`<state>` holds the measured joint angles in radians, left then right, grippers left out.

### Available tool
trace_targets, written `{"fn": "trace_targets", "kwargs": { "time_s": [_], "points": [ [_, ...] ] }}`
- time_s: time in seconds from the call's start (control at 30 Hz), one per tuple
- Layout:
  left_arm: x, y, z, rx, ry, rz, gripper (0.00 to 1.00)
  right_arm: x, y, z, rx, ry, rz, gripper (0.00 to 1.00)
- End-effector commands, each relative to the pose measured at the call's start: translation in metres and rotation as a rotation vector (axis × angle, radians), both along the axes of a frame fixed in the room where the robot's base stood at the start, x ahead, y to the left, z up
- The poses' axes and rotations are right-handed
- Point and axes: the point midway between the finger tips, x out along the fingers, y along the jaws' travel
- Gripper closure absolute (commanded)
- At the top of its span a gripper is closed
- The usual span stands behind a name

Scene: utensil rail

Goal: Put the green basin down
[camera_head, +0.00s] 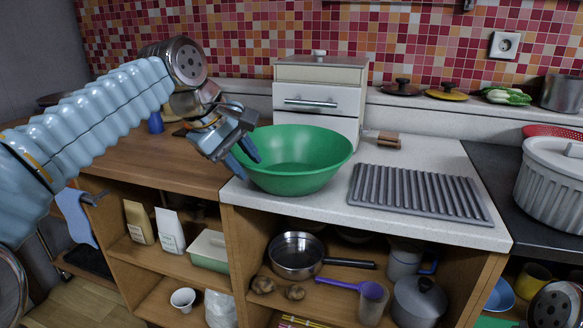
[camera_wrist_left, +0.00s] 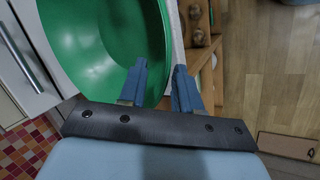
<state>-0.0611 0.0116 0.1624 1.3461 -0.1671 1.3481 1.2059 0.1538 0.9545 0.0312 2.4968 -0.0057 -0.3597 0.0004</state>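The green basin (camera_head: 300,165) is upright on the pale worktop (camera_head: 335,203), close to its front left corner, and appears to rest on it. My left gripper (camera_head: 243,161) is at the basin's left rim with its fingers apart. In the left wrist view the basin (camera_wrist_left: 95,45) fills the upper left. The left gripper (camera_wrist_left: 160,78) has one finger over the inside of the basin and the other outside, with the rim between them and a gap showing. The basin's underside is hidden. My right gripper is not in view.
A grey ribbed drainer mat (camera_head: 418,192) lies right of the basin. A white drawer unit (camera_head: 318,100) stands behind it, with a small brown wooden object (camera_head: 389,140) nearby. A large pale pot (camera_head: 552,185) stands at the right. The wooden counter (camera_head: 160,160) at the left has free room.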

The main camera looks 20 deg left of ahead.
Motion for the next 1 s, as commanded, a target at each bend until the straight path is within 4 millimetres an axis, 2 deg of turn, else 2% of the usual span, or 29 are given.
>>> {"fn": "trace_targets", "kwargs": {
  "time_s": [0.3,0.6,0.63,0.83,1.0],
  "points": [
    [0.022,-0.010,-0.038,0.001,0.003,-0.001,0.67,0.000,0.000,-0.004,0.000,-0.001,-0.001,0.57],
    [0.026,-0.012,-0.044,0.000,0.000,-0.001,0.67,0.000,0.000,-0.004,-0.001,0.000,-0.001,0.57],
    [0.026,-0.012,-0.044,0.000,0.000,-0.001,0.69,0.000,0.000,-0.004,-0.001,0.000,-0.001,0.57],
    [0.026,-0.012,-0.044,0.000,0.000,0.000,0.99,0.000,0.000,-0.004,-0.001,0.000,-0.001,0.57],
    [0.026,-0.012,-0.044,0.000,0.000,0.000,1.00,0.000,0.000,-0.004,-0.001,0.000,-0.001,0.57]
  ]
}}
